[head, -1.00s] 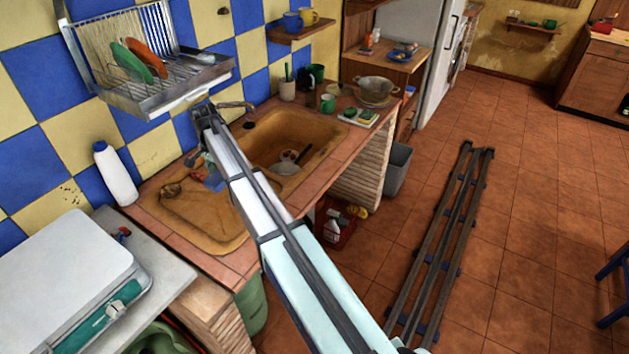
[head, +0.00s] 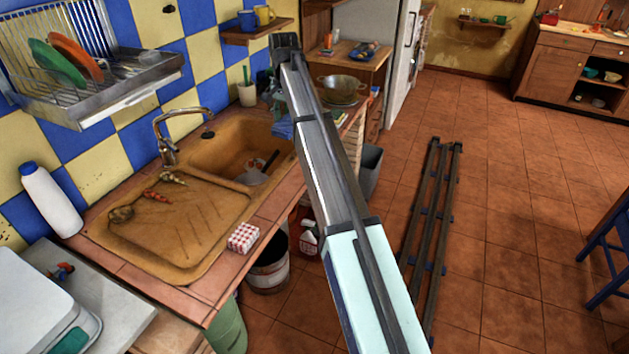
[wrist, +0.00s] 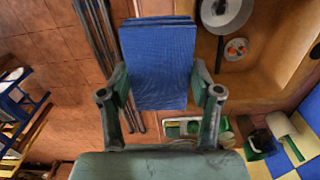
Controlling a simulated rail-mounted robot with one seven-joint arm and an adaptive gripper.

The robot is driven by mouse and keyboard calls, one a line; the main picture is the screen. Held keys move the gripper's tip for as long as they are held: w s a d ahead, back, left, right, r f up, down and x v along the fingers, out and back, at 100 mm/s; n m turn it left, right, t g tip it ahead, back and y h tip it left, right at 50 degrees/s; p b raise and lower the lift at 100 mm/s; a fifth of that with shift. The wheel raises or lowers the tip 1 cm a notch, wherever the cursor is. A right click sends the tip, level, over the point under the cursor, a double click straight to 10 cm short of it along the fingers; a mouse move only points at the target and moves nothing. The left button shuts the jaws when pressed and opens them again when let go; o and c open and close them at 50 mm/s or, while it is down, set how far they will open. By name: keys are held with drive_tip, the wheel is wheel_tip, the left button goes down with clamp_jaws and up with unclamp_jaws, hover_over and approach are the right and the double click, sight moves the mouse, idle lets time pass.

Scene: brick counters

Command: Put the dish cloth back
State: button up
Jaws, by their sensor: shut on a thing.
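The dish cloth looks like a blue folded cloth (wrist: 158,65) in the wrist view. It sits between the two fingers of my gripper (wrist: 160,88), which is shut on it. In the head view a blue part of the cloth (head: 283,127) shows at the right side of the sink, beside my arm. It is held above the sink's right rim and the counter. My arm hides most of my gripper and part of the cloth in the head view.
The brown sink (head: 225,150) holds a pan (head: 252,177). A red-and-white checked item (head: 243,237) lies on the counter's front edge. A colander (head: 340,88) stands at the counter's far end. A dish rack (head: 130,90) hangs on the wall.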

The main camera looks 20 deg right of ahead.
sight(292, 182)
drive_tip(key=shift+s+d+f, duration=0.15)
drive_tip(key=shift+s+d, duration=0.1)
drive_tip(key=shift+s, duration=0.1)
drive_tip(key=shift+a+f+n, duration=0.15)
drive_tip(key=shift+f+n, duration=0.15)
drive_tip(key=shift+f, duration=0.05)
wheel_tip(292, 182, down, 19)
drive_tip(key=p, duration=0.4)
drive_tip(key=shift+a, duration=0.1)
drive_tip(key=shift+f, duration=0.15)
drive_tip(key=o, duration=1)
wheel_tip(292, 182, up, 12)
drive_tip(key=b, duration=0.2)
